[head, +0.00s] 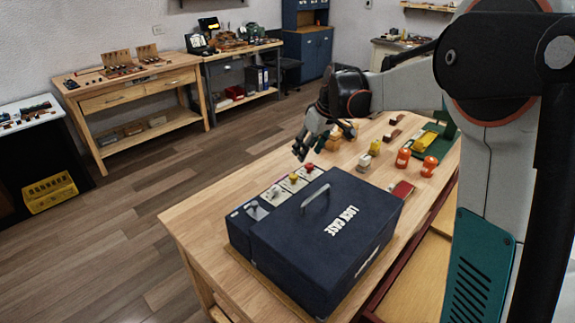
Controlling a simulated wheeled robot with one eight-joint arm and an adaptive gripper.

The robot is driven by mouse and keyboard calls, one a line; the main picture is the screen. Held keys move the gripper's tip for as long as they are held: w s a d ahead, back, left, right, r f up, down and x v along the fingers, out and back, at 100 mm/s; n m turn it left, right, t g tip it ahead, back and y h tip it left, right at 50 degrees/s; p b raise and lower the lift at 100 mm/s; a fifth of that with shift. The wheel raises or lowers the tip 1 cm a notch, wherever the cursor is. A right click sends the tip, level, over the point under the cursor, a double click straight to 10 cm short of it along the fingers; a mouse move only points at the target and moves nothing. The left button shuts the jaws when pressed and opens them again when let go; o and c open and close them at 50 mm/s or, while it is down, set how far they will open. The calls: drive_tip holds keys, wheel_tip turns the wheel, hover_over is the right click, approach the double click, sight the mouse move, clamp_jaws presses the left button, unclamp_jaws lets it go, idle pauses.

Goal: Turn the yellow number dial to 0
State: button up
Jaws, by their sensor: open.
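The dark blue lock case (330,245) stands on the wooden workbench, with white lettering and a metal handle on its lid. Along its far left side runs a strip with several controls on pale plates. The yellow dial (294,178) sits on this strip, between a pale knob (275,192) and a red knob (309,167). Its number marks are too small to read. My gripper (301,149) is open and empty, with dark fingers pointing down. In the picture it is just above the red and yellow knobs, apart from them.
Orange bottles (403,158), a yellow-topped item (375,147) and a red block (402,191) stand on the bench right of the case. A green tray (437,150) lies farther right. The bench's front left corner is clear. Other benches line the far wall.

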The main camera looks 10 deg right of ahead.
sight(294, 176)
drive_tip(key=b+x, duration=0.4)
drive_tip(key=x, duration=1)
drive_tip(key=shift+w, duration=0.2)
drive_tip(key=c, duration=1)
